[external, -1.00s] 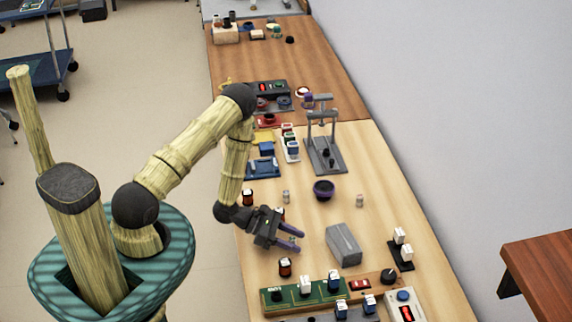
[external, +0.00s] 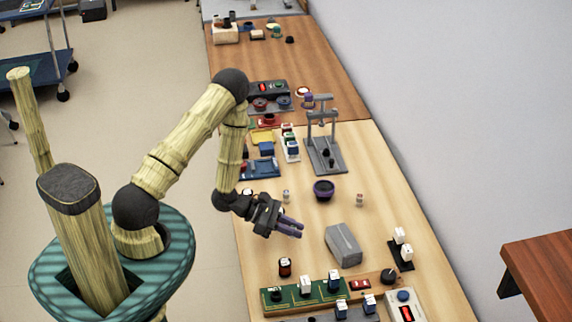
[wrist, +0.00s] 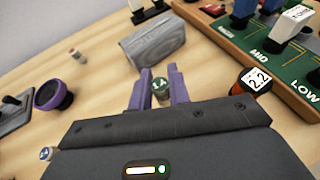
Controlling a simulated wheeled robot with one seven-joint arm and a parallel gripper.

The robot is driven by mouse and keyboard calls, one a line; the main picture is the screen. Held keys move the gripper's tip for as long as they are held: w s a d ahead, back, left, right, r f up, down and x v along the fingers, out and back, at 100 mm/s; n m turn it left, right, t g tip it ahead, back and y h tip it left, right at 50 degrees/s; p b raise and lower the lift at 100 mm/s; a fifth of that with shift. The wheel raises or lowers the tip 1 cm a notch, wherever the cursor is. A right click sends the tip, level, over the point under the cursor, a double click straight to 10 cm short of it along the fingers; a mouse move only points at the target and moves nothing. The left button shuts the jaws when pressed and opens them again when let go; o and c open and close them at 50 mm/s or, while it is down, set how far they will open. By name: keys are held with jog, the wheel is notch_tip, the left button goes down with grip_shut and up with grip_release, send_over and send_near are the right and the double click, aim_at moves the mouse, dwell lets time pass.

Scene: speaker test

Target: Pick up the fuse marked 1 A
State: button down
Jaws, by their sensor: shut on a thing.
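The fuse marked 1 A (wrist: 159,86) is a small cylinder with a green top bearing white marks. In the wrist view it stands between the two purple fingers of my gripper (wrist: 158,92), which are shut on it. In the external view my gripper (external: 296,229) is low over the light wood table, left of the grey box; the fuse itself is hidden there. I cannot tell whether the fuse is clear of the table.
A black and orange part marked 2.2 (wrist: 258,80) stands near the green MID/LOW board (wrist: 262,38). The grey box (external: 343,244) lies beyond my fingers.

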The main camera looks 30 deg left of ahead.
jog(key=shift+r, duration=2.75)
